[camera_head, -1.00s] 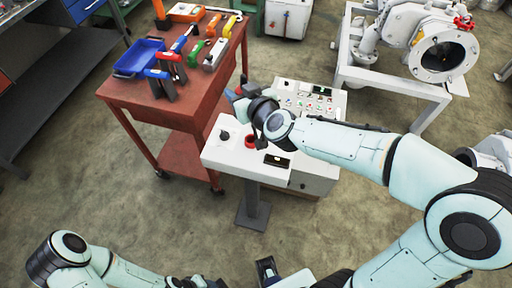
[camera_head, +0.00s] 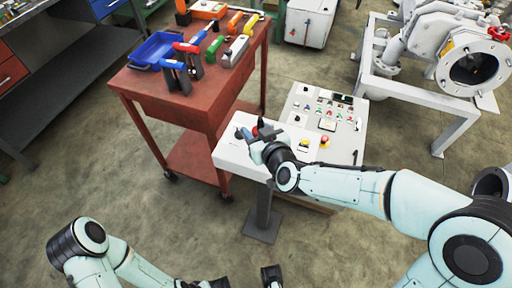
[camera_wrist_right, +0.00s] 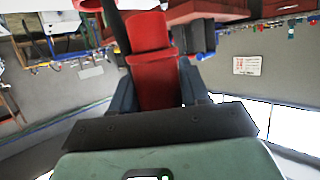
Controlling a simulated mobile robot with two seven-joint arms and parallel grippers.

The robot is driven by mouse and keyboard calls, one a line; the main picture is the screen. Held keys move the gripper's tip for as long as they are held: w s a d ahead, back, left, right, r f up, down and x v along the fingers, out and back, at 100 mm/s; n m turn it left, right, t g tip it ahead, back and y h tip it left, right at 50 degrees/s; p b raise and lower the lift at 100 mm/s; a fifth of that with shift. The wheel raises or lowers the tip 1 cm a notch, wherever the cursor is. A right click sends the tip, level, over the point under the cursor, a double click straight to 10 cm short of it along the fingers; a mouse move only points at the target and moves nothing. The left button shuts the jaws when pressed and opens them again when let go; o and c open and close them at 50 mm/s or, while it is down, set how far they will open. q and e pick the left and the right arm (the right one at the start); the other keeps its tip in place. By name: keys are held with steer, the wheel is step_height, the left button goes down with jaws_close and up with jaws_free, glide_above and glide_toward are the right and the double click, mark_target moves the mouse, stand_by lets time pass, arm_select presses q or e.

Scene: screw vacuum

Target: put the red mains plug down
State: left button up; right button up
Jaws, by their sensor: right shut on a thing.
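The red mains plug (camera_wrist_right: 152,62) fills the upper middle of the right wrist view. It is a red cylinder with a collar, between the dark fingers of my right gripper (camera_wrist_right: 158,90), which is shut on it. In the head view my right gripper (camera_head: 249,135) is over the left part of the white control console (camera_head: 228,155). A small red patch shows beside its fingers; I cannot tell whether it is the plug or a console part. I cannot tell whether the plug touches the console. My left gripper (camera_head: 216,284) is partly cut off at the bottom edge.
A red tool cart (camera_head: 175,108) with a blue tray (camera_head: 155,50) and several hand tools stands left of the console. Console buttons and an emergency stop (camera_head: 324,141) are right of my gripper. A white-framed machine (camera_head: 420,100) stands at the right. Open floor lies in front.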

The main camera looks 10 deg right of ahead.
step_height(320, 180, down, 5)
steer(key=shift+f+b, duration=0.2)
steer(key=shift+b, duration=0.55)
steer(key=shift+r, duration=0.1)
steer(key=o, duration=1.2)
steer(key=shift+f, duration=0.2)
steer(key=shift+c, duration=0.2)
